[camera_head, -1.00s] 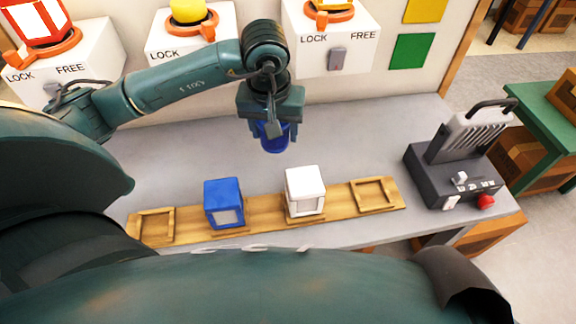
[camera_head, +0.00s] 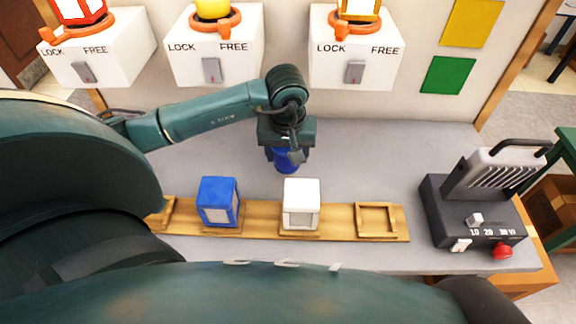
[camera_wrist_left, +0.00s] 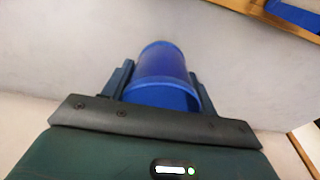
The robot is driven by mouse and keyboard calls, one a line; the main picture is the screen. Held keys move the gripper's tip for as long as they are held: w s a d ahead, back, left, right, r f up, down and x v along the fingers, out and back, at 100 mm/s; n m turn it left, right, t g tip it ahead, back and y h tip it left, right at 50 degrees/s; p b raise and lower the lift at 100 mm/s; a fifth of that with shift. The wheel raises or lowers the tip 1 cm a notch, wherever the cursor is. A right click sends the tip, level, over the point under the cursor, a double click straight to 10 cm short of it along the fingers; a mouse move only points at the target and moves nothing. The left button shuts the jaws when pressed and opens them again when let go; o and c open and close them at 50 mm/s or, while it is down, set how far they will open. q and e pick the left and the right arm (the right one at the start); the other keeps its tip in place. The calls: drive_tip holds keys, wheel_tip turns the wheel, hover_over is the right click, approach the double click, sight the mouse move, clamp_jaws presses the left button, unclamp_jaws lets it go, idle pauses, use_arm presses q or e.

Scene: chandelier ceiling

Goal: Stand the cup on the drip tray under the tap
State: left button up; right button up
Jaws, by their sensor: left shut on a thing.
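A blue cylinder (camera_head: 288,160), which looks like the cup, is held in my left gripper (camera_head: 288,146) over the grey bench, behind the white block. The wrist view shows the blue cylinder (camera_wrist_left: 163,78) between the two fingers of my left gripper (camera_wrist_left: 162,82), which is shut on it. I cannot tell whether its base touches the bench. I cannot identify a drip tray or a tap in these views. My right gripper is not in view.
A wooden rack (camera_head: 340,222) at the bench's front bears a blue block (camera_head: 217,203) and a white block (camera_head: 300,205). A dark machine (camera_head: 475,215) stands at right. White switch boxes (camera_head: 212,55) line the wall. The grey bench (camera_head: 385,150) is clear right of the gripper.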

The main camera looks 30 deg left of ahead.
sight(287, 166)
use_arm(q)
drive_tip(key=shift+f, duration=2.3)
drive_tip(key=shift+f, duration=0.2)
drive_tip(key=o, duration=1.1)
drive_tip(key=shift+c, duration=0.2)
drive_tip(key=shift+r, duration=0.15)
